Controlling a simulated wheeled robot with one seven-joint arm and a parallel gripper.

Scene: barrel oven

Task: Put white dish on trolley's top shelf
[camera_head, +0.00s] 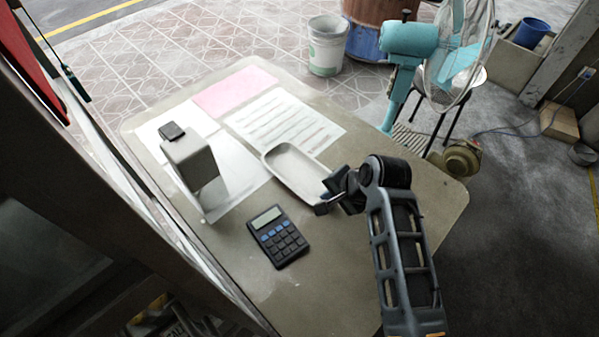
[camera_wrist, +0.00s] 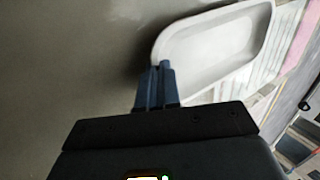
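The white dish (camera_head: 293,168) is a shallow oblong tray with rounded corners, over the sheets on the grey-beige table (camera_head: 345,275). My gripper (camera_head: 326,200) is at the dish's near right end. In the wrist view, the dish (camera_wrist: 215,50) fills the upper middle and my gripper's blue-grey fingers (camera_wrist: 157,82) are close together on its near rim corner. They look shut on the rim. Whether the dish touches the table is hard to tell. I cannot make out a trolley in either view.
A calculator (camera_head: 278,237) lies near the gripper. A white-grey boxy device (camera_head: 191,163) stands left of the dish. A printed sheet (camera_head: 285,120) and a pink sheet (camera_head: 235,91) lie behind. A turquoise fan (camera_head: 410,40) stands beyond the table's far right edge, near a bucket (camera_head: 326,47).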

